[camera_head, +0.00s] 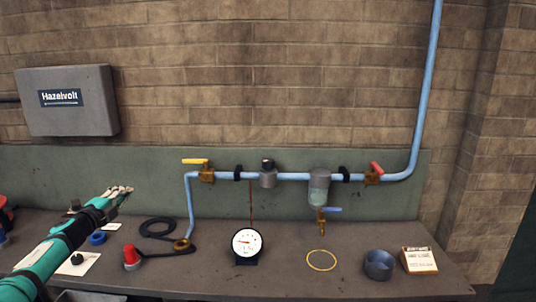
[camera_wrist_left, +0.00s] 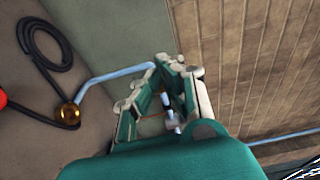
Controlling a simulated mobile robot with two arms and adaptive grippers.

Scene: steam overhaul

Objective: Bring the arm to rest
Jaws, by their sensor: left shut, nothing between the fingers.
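My left arm, teal and black, comes in from the left in the head view. Its gripper (camera_head: 122,190) is above the left part of the bench, in front of the green back panel. The gripper is shut with nothing held. In the left wrist view the gripper fingers (camera_wrist_left: 160,92) show at the middle, with the light blue pipe (camera_wrist_left: 118,74) and a brass fitting (camera_wrist_left: 68,114) beyond them to the left. My right gripper is not in either view.
The bench (camera_head: 330,285) holds a pressure gauge (camera_head: 247,243), a brass-coloured ring (camera_head: 321,260), a dark bowl (camera_head: 379,264), a small sign (camera_head: 419,260), a red-topped item (camera_head: 131,257) and a black hose (camera_head: 158,228). A grey Hazelvolt box (camera_head: 68,118) hangs on the brick wall.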

